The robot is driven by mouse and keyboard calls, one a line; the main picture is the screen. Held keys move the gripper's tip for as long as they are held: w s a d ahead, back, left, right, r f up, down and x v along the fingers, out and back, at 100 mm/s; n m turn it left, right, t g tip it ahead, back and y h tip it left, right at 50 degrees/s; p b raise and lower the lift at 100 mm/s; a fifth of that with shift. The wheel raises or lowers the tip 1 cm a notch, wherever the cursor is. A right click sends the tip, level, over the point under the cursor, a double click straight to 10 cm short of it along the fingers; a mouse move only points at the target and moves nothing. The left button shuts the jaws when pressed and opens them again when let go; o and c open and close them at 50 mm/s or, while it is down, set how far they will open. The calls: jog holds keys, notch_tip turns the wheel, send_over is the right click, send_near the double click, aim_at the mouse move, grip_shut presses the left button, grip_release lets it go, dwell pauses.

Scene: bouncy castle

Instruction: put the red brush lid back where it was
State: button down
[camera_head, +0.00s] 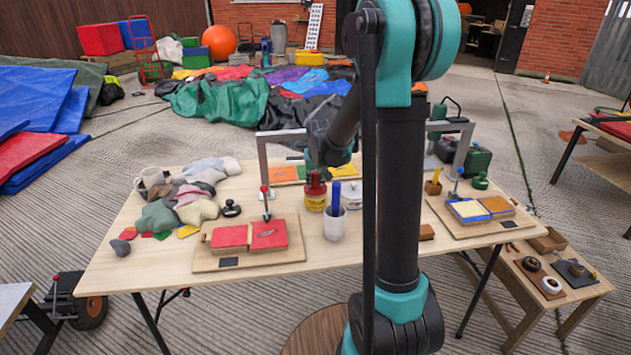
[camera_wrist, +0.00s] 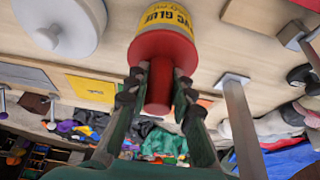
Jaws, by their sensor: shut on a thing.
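The red brush lid (camera_head: 315,187) is at the top of a yellow glue pot (camera_head: 315,203) on the table, just left of a white cup. In the wrist view, which looks upside down, the red lid (camera_wrist: 160,47) meets the yellow labelled pot (camera_wrist: 167,18) with no gap that I can see. My gripper (camera_wrist: 159,82) is shut on the lid's red knob, one finger on each side. In the head view my gripper (camera_head: 317,172) is above the pot, partly dark against the arm. The brush is hidden; I cannot tell whether the lid is fully seated.
A white cup with a blue tool (camera_head: 335,225) stands close to the pot. A board with red pads (camera_head: 248,258) lies in front, and a grey metal frame (camera_head: 263,160) stands behind to the left. A white round lidded thing (camera_wrist: 62,25) is near the pot.

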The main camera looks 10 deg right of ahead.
jog(key=c, duration=1.3)
grip_release()
jog(key=v, duration=1.2)
